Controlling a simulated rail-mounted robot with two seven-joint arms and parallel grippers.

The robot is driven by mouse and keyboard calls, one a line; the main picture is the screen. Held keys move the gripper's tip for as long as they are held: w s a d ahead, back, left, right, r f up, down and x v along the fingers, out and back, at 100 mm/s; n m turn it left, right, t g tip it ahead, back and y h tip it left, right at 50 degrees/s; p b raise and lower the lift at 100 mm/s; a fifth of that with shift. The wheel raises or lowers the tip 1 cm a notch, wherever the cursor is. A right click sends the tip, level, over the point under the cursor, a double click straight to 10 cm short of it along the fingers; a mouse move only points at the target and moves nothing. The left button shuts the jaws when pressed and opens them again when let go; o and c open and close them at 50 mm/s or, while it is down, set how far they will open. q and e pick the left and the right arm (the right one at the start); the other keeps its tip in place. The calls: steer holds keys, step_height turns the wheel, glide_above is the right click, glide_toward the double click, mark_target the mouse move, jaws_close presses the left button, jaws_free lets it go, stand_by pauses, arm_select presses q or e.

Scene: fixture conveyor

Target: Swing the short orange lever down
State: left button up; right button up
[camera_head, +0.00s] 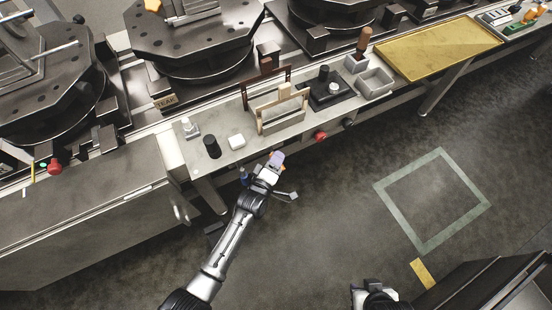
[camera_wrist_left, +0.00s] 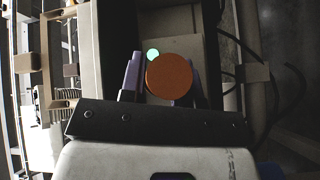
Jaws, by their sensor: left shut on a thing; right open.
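An orange round end (camera_wrist_left: 170,76), which looks like the end of the short orange lever, shows between the purple fingers of my left gripper (camera_wrist_left: 165,80) in the left wrist view. My left gripper is shut on it. In the head view my left gripper (camera_head: 276,159) is just in front of the bench's front edge. The lever's shaft and pivot are hidden, so its angle cannot be told. My right gripper (camera_head: 373,291) shows only partly at the bottom edge of the head view, open and far from the bench.
A red knob (camera_head: 320,136) and a black knob (camera_head: 348,122) stick out of the bench front. The bench (camera_head: 215,170) carries a wooden rack (camera_head: 282,112), a black cylinder (camera_head: 211,146) and a grey bin (camera_head: 375,83). A yellow tray (camera_head: 438,46) lies right. Open floor lies in front.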

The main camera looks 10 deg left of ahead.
arm_select(q)
jaws_close()
steer(key=shift+f, duration=0.1)
steer(key=shift+f+m+t+b, duration=0.3)
steer(key=shift+f+m+b, duration=0.25)
steer(key=shift+b, duration=0.4)
steer(key=f+m+h+b, duration=0.1)
steer(key=m+b, duration=0.1)
steer(key=f+m+t+h+b, duration=0.1)
steer(key=b, duration=0.1)
steer(key=m+t+h+b, duration=0.1)
steer(key=m+b, duration=0.1)
steer(key=shift+w+a+f+m+b, duration=0.15)
steer(key=shift+w+f+m+b, duration=0.05)
steer(key=shift+f+m+b, duration=0.2)
steer(key=shift+t, duration=0.3)
